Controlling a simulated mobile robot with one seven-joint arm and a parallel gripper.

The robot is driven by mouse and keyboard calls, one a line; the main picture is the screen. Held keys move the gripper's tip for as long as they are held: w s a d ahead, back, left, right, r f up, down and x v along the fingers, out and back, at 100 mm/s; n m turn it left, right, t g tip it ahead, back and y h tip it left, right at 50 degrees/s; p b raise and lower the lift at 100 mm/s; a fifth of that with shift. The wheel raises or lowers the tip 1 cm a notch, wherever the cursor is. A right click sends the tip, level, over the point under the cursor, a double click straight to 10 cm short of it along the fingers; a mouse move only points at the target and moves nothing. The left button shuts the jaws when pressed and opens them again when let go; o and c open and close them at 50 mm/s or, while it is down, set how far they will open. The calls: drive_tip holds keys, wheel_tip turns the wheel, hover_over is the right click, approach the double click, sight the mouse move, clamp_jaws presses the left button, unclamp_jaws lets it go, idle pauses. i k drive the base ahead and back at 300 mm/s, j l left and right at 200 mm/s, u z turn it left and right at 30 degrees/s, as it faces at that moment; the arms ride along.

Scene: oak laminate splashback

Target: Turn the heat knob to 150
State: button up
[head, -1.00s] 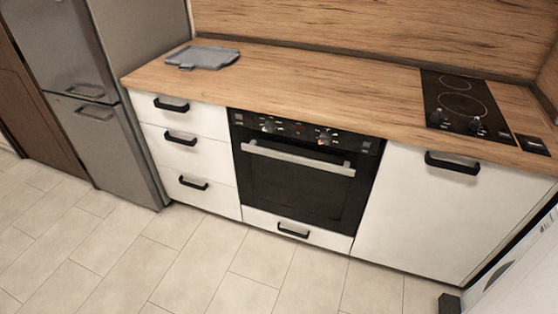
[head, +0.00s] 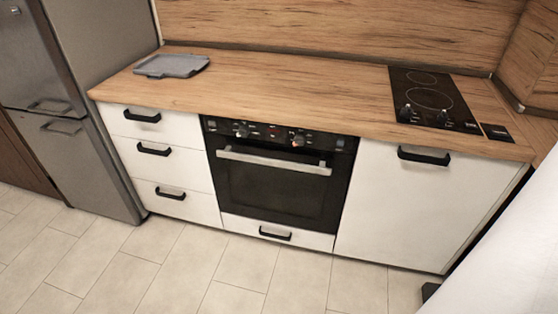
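The black built-in oven (head: 270,190) is set under the wooden counter, with its door shut and a silver bar handle (head: 273,160) across the top. Any scale markings and the knob settings are too small to read. My gripper is not in view.
White drawers (head: 163,170) stand left of the oven and a white cabinet (head: 395,205) right of it, all with black handles. A grey tray (head: 171,66) lies on the counter (head: 290,85). A steel fridge (head: 95,110) is at left. The tiled floor (head: 175,265) in front is clear.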

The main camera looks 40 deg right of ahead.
sight(299, 141)
drive_tip(key=z, duration=0.35)
drive_tip(key=l+z, duration=0.15)
drive_tip(key=z, duration=0.2)
drive_tip(key=i+z, duration=0.1)
drive_tip(key=z, duration=0.25)
